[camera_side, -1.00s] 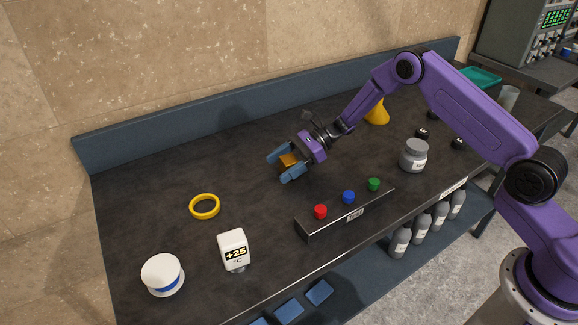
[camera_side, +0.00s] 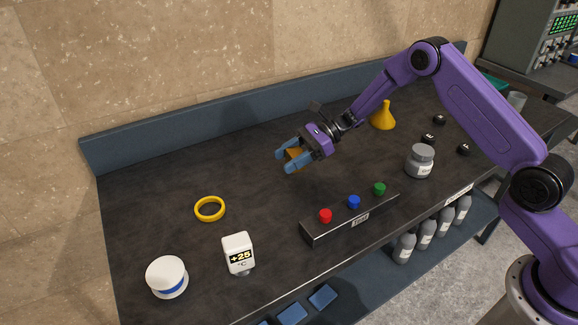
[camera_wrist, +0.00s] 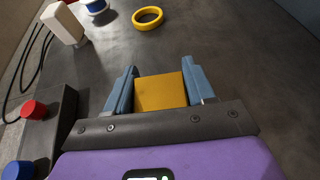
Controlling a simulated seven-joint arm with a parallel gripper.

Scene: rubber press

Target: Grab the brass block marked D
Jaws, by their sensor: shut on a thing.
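My gripper (camera_side: 284,160) is above the middle of the dark bench, its blue fingers shut on a brass block (camera_side: 294,154). In the wrist view the yellow-brown block (camera_wrist: 160,92) sits squarely between the two fingers (camera_wrist: 158,88), with a finger against each side. No letter can be read on the faces that show. The block seems a little above the bench in the side view.
A button box (camera_side: 350,217) with red, blue and green buttons stands at the front. A grey jar (camera_side: 420,161) and yellow funnel (camera_side: 383,116) stand right.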

